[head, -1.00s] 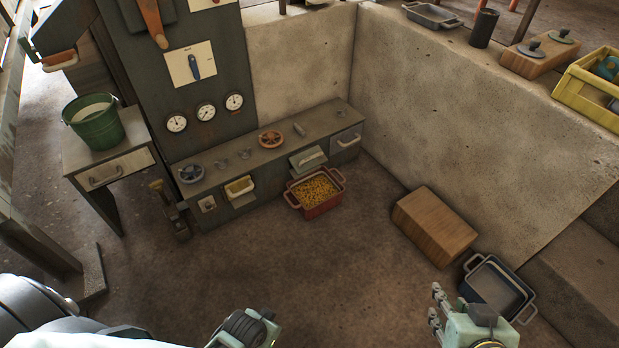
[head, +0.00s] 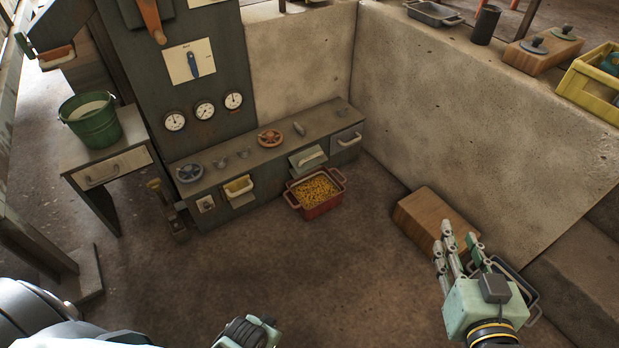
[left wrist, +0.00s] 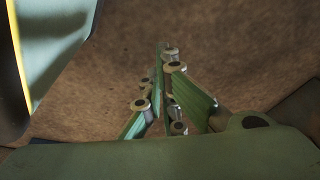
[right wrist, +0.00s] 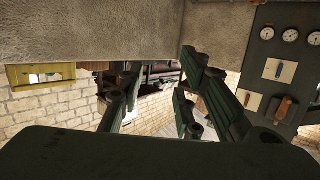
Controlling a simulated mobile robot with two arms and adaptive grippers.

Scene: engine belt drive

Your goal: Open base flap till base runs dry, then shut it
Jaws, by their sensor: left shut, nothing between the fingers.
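A grey bench unit (head: 262,162) stands against the wall. On its front is a flap with a pale handle (head: 309,159), directly above a red pan (head: 318,205) holding yellow pieces. A smaller opening with a yellow lip (head: 239,187) is further left, and a grey front with a handle (head: 347,138) is at the right. I cannot tell which is the base flap. My right gripper (head: 459,238) is open and empty, in front of the wooden block, far from the bench. My left gripper (left wrist: 163,72) is shut and empty over the floor; only part shows in the head view.
A dark panel with three gauges (head: 204,110) rises behind the bench. A green bucket (head: 94,122) stands on a side table at left. A wooden block (head: 425,211) and a partly hidden dark pan (head: 530,293) lie at right. The middle floor is clear.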

